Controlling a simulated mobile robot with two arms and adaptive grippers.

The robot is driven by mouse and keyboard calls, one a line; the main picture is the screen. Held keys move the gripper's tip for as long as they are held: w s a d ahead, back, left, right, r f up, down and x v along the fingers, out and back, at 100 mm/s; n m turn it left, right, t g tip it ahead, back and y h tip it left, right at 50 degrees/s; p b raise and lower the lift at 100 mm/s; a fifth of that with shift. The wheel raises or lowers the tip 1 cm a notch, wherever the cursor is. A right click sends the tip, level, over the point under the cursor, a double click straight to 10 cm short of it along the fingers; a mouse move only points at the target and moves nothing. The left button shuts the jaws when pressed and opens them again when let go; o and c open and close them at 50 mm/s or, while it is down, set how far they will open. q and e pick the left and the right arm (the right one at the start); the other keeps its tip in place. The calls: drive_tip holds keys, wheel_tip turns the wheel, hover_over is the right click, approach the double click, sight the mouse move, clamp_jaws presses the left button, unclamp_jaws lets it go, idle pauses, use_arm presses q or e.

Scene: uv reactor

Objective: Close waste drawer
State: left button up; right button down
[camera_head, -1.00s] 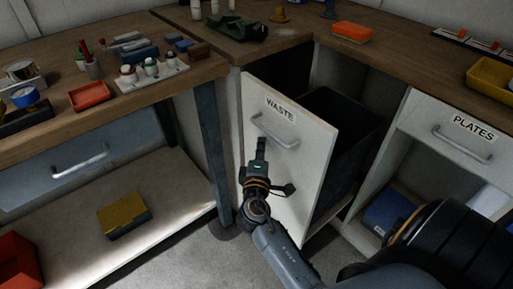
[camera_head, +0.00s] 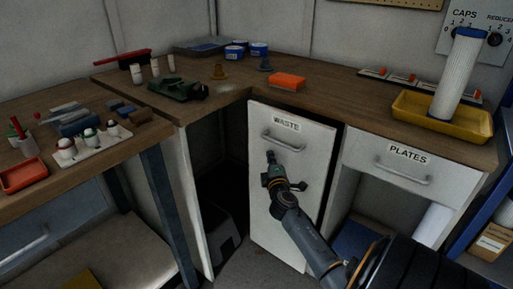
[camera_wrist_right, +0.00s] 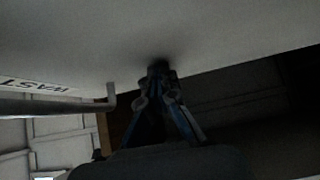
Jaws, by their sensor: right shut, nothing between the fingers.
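The waste drawer's white front (camera_head: 262,222), labelled "WASTE", stands upright just under the counter edge in the head view. A dark gap shows along its right side, and I cannot tell whether it is fully flush. Its metal handle (camera_head: 284,143) is near the top. My right gripper (camera_head: 270,157) is shut and empty, its tips at the front just below the handle. In the right wrist view the shut fingertips (camera_wrist_right: 158,68) meet or nearly meet the white panel (camera_wrist_right: 190,30), beside the handle (camera_wrist_right: 60,107). My left gripper is out of view.
The plates drawer (camera_head: 405,170) is to the right, its front near the counter edge. A dark opening (camera_head: 215,185) lies left of the waste drawer. The wooden counter (camera_head: 330,95) above holds an orange box (camera_head: 287,81) and a yellow tray (camera_head: 440,121).

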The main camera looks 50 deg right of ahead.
sight(281, 148)
drive_tip(key=d, duration=0.5)
drive_tip(key=shift+w+d+f+b, duration=0.1)
drive_tip(key=shift+w+d+b, duration=0.05)
drive_tip(key=shift+d+b, duration=0.2)
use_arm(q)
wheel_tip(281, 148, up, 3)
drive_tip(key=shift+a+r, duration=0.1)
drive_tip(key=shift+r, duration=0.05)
use_arm(e)
drive_tip(key=shift+d+r, duration=0.15)
drive_tip(key=shift+r, duration=0.05)
drive_tip(key=shift+r, duration=0.15)
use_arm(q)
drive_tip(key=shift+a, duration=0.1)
